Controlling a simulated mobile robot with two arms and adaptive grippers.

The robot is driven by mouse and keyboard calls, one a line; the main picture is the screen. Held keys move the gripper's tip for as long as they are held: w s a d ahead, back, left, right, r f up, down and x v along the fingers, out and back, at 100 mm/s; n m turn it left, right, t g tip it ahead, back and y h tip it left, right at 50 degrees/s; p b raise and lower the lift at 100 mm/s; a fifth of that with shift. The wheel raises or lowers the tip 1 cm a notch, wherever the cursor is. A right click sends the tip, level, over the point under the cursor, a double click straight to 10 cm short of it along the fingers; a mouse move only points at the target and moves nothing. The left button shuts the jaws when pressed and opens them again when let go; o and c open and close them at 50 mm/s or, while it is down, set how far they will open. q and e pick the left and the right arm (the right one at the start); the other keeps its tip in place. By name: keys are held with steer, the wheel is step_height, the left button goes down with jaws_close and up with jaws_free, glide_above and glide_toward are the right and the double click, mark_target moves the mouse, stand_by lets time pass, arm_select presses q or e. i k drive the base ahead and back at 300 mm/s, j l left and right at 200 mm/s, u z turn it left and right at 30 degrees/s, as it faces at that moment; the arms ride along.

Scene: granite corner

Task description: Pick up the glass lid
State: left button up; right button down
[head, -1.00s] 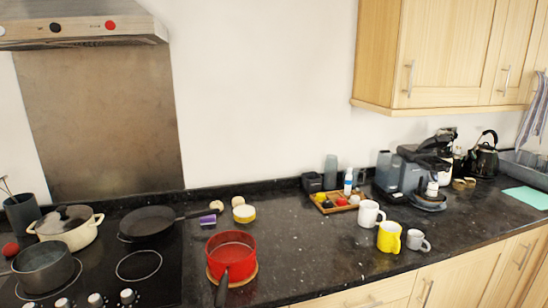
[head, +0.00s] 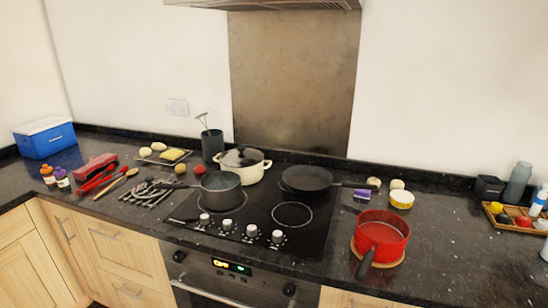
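The glass lid (head: 243,157) sits on the cream two-handled pot (head: 251,175) at the back left of the black hob. The lid looks slightly tilted, with a dark knob and a see-through top; whether it is fully seated is too small to tell. Neither of my grippers shows in the head view.
A dark saucepan (head: 221,191) stands in front of the cream pot, and a black frying pan (head: 307,179) is to its right. A utensil holder (head: 212,145) stands behind left. A red saucepan (head: 382,237) sits right of the hob (head: 262,222). Cutlery (head: 149,192) lies to the left.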

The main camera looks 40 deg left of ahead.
mark_target(145, 190)
steer(key=u, duration=1.95)
steer(key=z, duration=1.6)
steer(key=i+j, duration=0.1)
steer(key=j, duration=0.2)
steer(key=j+u, duration=0.1)
steer(key=j, duration=0.2)
steer(key=i, duration=0.05)
